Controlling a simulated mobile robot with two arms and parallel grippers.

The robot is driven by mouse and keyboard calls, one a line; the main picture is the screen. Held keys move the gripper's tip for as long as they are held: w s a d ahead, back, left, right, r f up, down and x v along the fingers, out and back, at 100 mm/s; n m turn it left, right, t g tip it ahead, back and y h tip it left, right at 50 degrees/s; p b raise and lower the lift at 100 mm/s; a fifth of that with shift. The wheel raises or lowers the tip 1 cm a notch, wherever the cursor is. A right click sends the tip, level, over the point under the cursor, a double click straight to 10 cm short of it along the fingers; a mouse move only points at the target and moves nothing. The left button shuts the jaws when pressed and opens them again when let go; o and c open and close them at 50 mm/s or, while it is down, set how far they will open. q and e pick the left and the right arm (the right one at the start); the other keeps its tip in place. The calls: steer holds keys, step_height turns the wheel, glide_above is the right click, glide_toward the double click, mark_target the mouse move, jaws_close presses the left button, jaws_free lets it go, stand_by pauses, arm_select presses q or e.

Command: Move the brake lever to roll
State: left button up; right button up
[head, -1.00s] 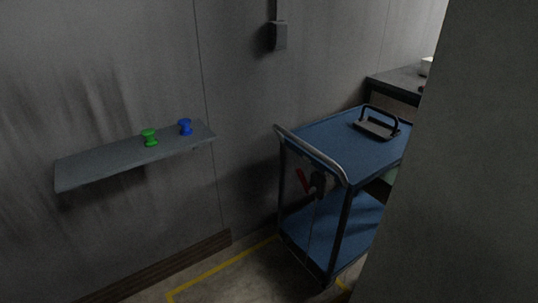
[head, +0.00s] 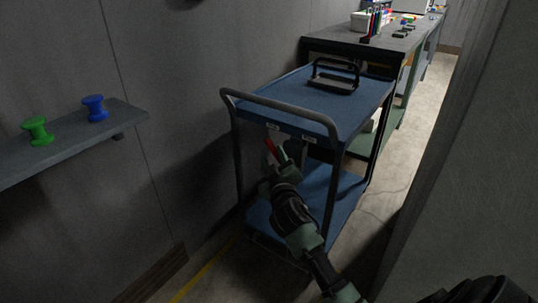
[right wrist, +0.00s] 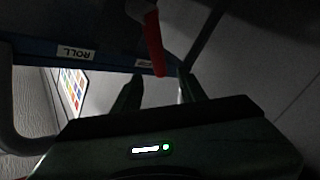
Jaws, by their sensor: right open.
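The brake lever (head: 270,146) is a red handle under the push-handle end of the blue cart (head: 300,91). In the right wrist view the red lever (right wrist: 153,45) has its end near the gap between my fingertips. My right gripper (right wrist: 161,80) is open, with a finger on each side of the lever's end; I cannot tell if either touches it. In the head view my right gripper (head: 281,166) is just below the lever and partly hides it. A ROLL label (right wrist: 75,52) is on the cart edge, left of the lever; a second label (right wrist: 143,63) is partly hidden. My left gripper is not in view.
A black-handled block (head: 335,82) lies on the cart top. A wall shelf (head: 75,135) at left holds a green spool (head: 37,131) and a blue spool (head: 95,108). A bench (head: 370,42) stands behind the cart. A grey wall (head: 470,170) is close at right.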

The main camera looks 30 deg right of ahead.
mark_target(269, 145)
arm_select(q)
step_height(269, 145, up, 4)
steer(key=shift+b, duration=0.4)
arm_select(e)
steer(key=x, duration=0.7)
steer(key=shift+w+d+r, duration=0.1)
steer(key=shift+w, duration=0.25)
jaws_close()
stand_by(0.4)
